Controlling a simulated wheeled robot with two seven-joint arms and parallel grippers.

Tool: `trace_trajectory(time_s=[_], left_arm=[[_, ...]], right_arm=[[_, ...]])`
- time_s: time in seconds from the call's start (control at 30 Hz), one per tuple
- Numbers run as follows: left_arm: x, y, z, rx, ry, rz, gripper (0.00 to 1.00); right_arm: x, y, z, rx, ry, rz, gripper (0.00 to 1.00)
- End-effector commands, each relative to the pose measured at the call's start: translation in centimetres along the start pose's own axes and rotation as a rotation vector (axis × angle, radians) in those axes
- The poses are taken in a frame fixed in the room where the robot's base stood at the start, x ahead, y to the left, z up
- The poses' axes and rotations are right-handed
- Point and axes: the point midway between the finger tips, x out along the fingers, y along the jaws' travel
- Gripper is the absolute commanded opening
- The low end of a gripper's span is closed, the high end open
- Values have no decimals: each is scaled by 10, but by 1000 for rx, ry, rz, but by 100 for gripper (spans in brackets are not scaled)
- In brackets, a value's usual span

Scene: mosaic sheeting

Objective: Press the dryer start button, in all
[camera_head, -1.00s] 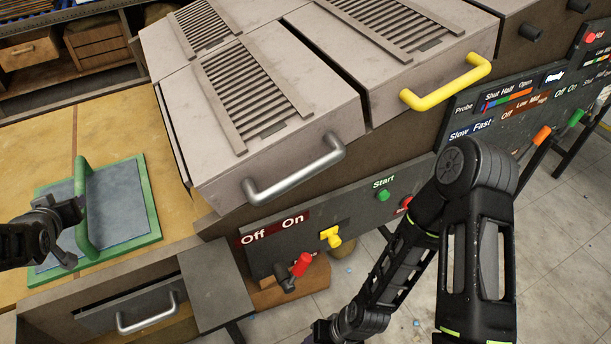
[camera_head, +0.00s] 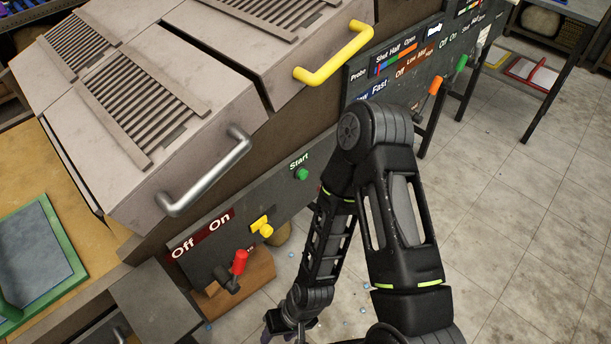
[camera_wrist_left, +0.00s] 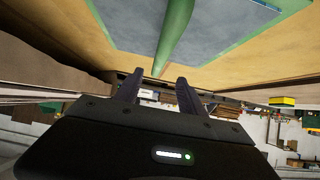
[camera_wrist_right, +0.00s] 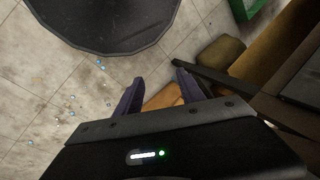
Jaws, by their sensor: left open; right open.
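The green start button (camera_head: 302,174), under the word "Start", is on the dark control panel (camera_head: 222,257) below the silver-handled drawer. My right arm comes down just right of the button and hides the panel beyond it. My right gripper (camera_head: 277,335) is low at the bottom edge of the head view, below and apart from the button. In the right wrist view its fingers (camera_wrist_right: 160,76) are open and empty above the floor. My left gripper is outside the head view. In the left wrist view its fingers (camera_wrist_left: 160,76) are open and empty, near a green handle (camera_wrist_left: 175,35).
The panel also carries a red-handled lever (camera_head: 239,262) by "Off On" and a yellow knob (camera_head: 262,227). Silver (camera_head: 205,178) and yellow (camera_head: 335,55) handles stick out above. A second panel (camera_head: 400,62) with colored levers stands behind my right arm.

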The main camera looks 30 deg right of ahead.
Motion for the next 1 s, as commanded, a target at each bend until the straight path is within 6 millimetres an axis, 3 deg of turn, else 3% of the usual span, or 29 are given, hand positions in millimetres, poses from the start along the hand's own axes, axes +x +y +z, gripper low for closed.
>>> trace_trajectory(time_s=[0.53,1.0], left_arm=[[0,0,0,0,0,0,47],[0,0,0,0,0,0,47]], right_arm=[[0,0,0,0,0,0,0],[0,0,0,0,0,0,0]])
